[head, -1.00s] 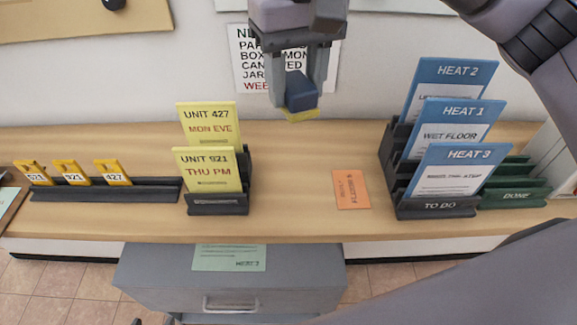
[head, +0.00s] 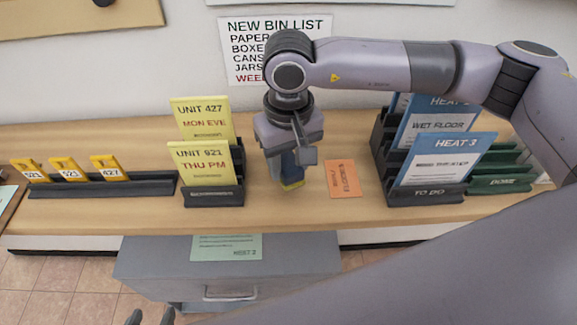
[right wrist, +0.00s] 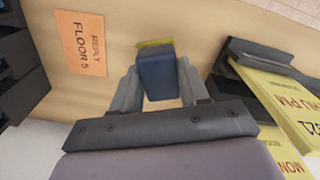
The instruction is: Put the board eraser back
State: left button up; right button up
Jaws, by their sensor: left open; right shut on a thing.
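The board eraser is a dark blue block with a yellow face (head: 291,172). My right gripper (head: 287,158) is shut on it and points down over the wooden counter (head: 325,140), between the yellow card holder and the orange card. The yellow face is lowest, close to the counter top; I cannot tell whether it touches. In the right wrist view the eraser (right wrist: 157,76) sits between the two grey fingers. My left gripper (head: 150,317) shows only as two dark fingertips, apart and empty, at the bottom edge.
Yellow unit cards (head: 200,163) stand in a black holder left of the eraser. An orange card (head: 343,179) lies at its right. Blue cards (head: 445,160) stand in the TO DO rack, beside a green DONE rack (head: 500,181). A bin-list notice (head: 250,50) hangs behind.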

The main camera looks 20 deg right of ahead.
aim_at(289, 162)
notch_tip(289, 162, down, 3)
jog(key=shift+r, duration=0.15)
jog(key=o, duration=0.9)
jog(key=shift+o, duration=0.2)
notch_tip(289, 162, up, 12)
jog(key=shift+r+b, duration=0.1)
jog(key=shift+b, duration=0.75)
jog(key=shift+s, duration=0.1)
